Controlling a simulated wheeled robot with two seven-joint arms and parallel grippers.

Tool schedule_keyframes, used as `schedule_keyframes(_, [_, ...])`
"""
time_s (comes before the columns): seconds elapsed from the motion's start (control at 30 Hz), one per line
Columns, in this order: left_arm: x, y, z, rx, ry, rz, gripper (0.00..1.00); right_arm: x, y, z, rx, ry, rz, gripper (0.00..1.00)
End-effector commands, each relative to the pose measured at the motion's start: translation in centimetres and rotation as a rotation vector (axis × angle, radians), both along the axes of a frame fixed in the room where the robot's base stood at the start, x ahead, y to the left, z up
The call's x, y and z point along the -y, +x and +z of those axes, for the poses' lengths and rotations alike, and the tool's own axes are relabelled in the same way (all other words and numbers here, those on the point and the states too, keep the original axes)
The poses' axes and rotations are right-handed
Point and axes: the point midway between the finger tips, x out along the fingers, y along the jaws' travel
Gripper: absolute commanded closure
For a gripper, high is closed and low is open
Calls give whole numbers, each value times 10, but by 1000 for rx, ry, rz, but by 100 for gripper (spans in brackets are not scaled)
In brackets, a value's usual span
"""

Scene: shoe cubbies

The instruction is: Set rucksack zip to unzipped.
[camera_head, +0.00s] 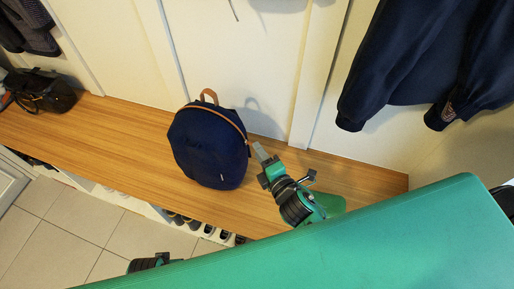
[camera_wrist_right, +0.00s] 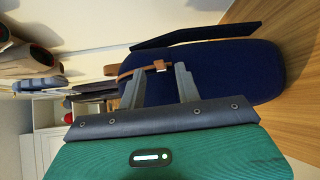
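The navy rucksack (camera_head: 208,148) stands upright on the wooden bench, with a tan loop handle on top and a tan line along its upper right edge. In the right wrist view, the rucksack (camera_wrist_right: 225,72) lies sideways beyond my fingers, with a brown strap (camera_wrist_right: 133,69) and a small brown tab (camera_wrist_right: 161,65) near the fingertips. My right gripper (camera_head: 260,151) is just right of the rucksack; its fingers (camera_wrist_right: 160,72) are apart, and I cannot tell whether they touch the tab. A dark part, likely my left gripper (camera_head: 150,263), shows low in the head view, its fingers unclear.
The wooden bench (camera_head: 110,125) is clear left of the rucksack. A dark bag (camera_head: 45,92) sits at its far left. Shoes (camera_head: 205,229) stand beneath the bench. A dark jacket (camera_head: 425,55) hangs at the right. A white panelled wall (camera_head: 225,55) rises behind.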

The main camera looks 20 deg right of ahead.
Motion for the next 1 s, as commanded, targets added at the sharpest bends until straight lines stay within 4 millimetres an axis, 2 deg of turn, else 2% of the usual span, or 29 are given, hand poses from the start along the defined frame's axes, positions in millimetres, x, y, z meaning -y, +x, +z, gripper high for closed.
schedule_keyframes(0.2, [0,-2,-5,-8,1,0,64,-4,18,-2,0,0,0,66])
schedule_keyframes(0.57, [0,0,-4,-2,1,-1,64,-5,21,-2,0,0,0,66])
schedule_keyframes(0.73, [0,0,-3,-2,1,-1,64,-5,21,-2,0,0,0,100])
schedule_keyframes(1.0, [1,0,-2,-2,0,-1,64,-5,21,-2,-1,0,0,100])
